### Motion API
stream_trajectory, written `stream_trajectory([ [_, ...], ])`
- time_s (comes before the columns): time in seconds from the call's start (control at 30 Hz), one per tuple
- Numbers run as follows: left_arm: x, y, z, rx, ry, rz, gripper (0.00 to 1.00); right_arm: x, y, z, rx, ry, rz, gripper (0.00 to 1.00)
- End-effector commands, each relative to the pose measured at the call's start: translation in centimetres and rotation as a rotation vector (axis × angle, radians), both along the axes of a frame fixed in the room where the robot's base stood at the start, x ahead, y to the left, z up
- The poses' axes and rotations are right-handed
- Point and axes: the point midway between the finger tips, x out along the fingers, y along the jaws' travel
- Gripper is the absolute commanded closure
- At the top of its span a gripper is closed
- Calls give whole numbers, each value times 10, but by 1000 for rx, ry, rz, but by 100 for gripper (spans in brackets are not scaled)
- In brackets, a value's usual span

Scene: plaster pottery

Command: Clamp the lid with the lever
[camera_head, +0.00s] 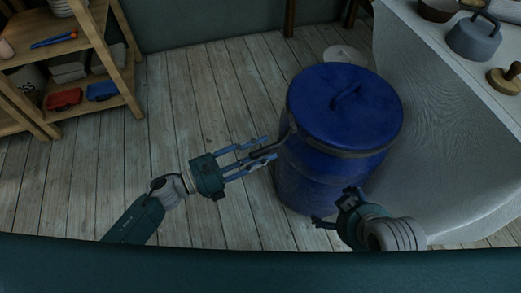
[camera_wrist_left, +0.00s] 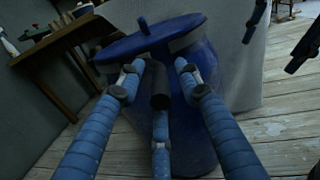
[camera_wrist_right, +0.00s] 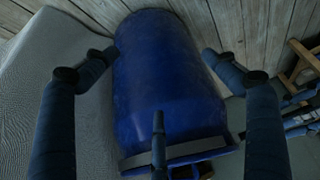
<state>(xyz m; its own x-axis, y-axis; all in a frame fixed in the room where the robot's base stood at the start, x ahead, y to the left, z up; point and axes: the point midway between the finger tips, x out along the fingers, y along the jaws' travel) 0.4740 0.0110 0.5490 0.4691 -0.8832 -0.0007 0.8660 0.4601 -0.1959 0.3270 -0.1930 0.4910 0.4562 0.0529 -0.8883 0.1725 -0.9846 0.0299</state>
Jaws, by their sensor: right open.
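A blue barrel (camera_head: 310,185) stands on the floor with a blue lid (camera_head: 340,100) on top; the lid has a loop handle. A dark metal ring (camera_head: 345,152) runs around the rim, and its lever (camera_head: 285,138) sticks out on the left side. My left gripper (camera_head: 268,150) is at the lever. In the left wrist view, the dark lever end (camera_wrist_left: 159,88) lies between its partly closed fingers; whether they grip it is unclear. My right gripper (camera_head: 332,207) is open and empty beside the barrel's lower front; its view shows the barrel side (camera_wrist_right: 165,75) between spread fingers.
A cloth-covered table (camera_head: 440,110) stands close to the barrel's right, with a grey lidded pot (camera_head: 473,38) and a wooden-handled tool (camera_head: 508,78) on it. A wooden shelf (camera_head: 125,70) is at the upper left. The plank floor (camera_head: 190,110) left of the barrel is clear.

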Motion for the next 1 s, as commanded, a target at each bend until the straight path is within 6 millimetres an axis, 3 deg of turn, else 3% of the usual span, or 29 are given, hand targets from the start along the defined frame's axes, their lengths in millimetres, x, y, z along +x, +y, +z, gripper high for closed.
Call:
stream_trajectory([
  [0.17, 0, 0, 0, 0, 0, 0, 67, 1, 0, 0, 0, -2, 1, 14],
  [0.33, 0, 0, 0, 0, 0, 1, 100, 1, 1, 0, 1, -3, 1, 14],
  [0.7, 0, 2, 0, 0, -1, -4, 100, 4, 2, 0, 4, -16, 2, 14],
  [0.87, 2, 5, -1, 1, -3, -18, 100, 30, 12, 10, 30, -125, 14, 14],
  [1.0, 4, 9, -2, 2, -5, -43, 100, 65, 23, 29, 63, -281, 24, 14],
])
